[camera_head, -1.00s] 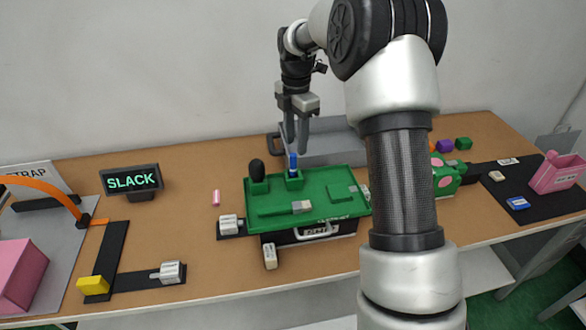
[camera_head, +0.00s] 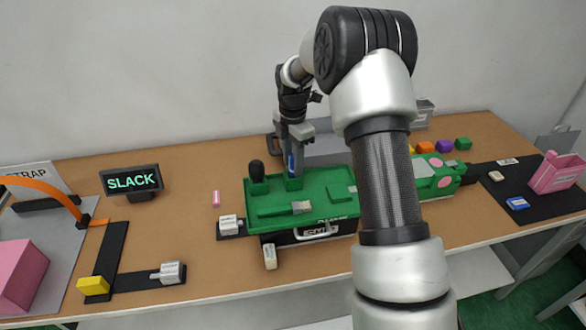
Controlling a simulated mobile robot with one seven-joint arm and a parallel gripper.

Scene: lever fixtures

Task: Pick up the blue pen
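The blue pen (camera_head: 291,165) stands upright in a small green holder (camera_head: 293,183) at the back edge of the green tray (camera_head: 265,212). My gripper (camera_head: 293,163) points down over the holder. Its fingers are lowered around or right beside the pen's upper part and hide some of it. A strip of blue shows between the fingers. I cannot tell whether the fingers press on the pen.
A black rounded knob (camera_head: 257,171) stands on the tray just left of the pen. A grey bin (camera_head: 330,147) lies behind the tray. A green box with pink dots (camera_head: 441,180) is to the right. Open table (camera_head: 190,170) lies left of the tray.

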